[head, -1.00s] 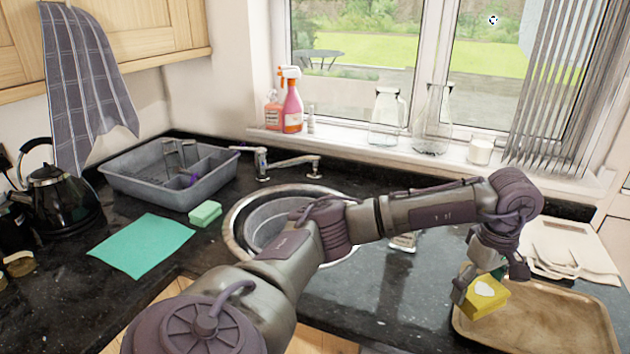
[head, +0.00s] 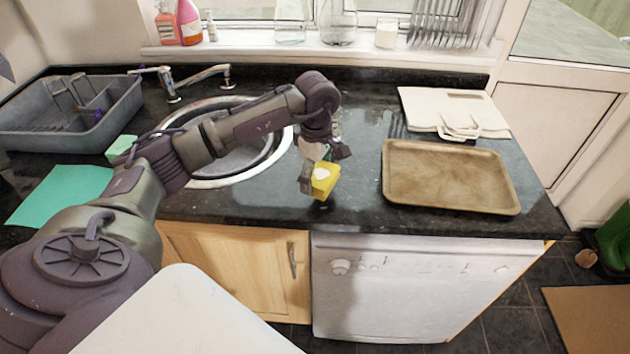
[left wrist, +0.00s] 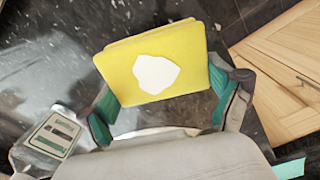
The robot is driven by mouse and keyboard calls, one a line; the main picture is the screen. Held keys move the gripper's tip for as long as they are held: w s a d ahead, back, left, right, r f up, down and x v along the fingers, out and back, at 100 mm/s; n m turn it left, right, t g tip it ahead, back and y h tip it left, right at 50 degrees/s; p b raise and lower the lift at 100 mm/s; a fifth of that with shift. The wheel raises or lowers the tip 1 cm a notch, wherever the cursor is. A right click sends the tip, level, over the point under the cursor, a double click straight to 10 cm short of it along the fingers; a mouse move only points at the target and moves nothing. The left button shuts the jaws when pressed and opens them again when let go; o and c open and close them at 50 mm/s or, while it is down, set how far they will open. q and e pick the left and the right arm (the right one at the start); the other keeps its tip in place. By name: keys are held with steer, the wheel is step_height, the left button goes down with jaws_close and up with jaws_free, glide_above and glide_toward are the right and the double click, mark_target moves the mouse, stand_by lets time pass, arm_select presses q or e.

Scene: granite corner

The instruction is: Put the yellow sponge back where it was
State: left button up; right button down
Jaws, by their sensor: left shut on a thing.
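The yellow sponge (head: 324,181) has a white patch on its face. My left gripper (head: 318,178) is shut on it, over the black counter between the sink and the brown tray. In the left wrist view the sponge (left wrist: 160,62) sits between the two green-padded fingers of the left gripper (left wrist: 162,100). The sponge looks close to the counter surface, but I cannot tell whether it touches. My right gripper is not in view.
The brown tray (head: 450,202) lies to the right, with white cutting boards (head: 425,107) behind it. The round sink (head: 205,180) is at left. A green sponge (head: 121,147), teal cloth (head: 62,194) and grey dish rack (head: 50,125) are farther left. Counter between sink and tray is clear.

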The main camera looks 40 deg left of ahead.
mark_target(316, 184)
arm_select(q)
steer(key=shift+f, duration=0.35)
step_height(316, 184, down, 2)
steer(key=shift+f+p, duration=0.25)
steer(key=shift+p, duration=0.45)
steer(key=shift+f, duration=0.5)
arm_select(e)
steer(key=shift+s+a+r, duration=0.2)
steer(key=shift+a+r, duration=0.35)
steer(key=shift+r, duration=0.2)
arm_select(q)
steer(key=shift+f, duration=0.1)
steer(key=o, duration=0.7)
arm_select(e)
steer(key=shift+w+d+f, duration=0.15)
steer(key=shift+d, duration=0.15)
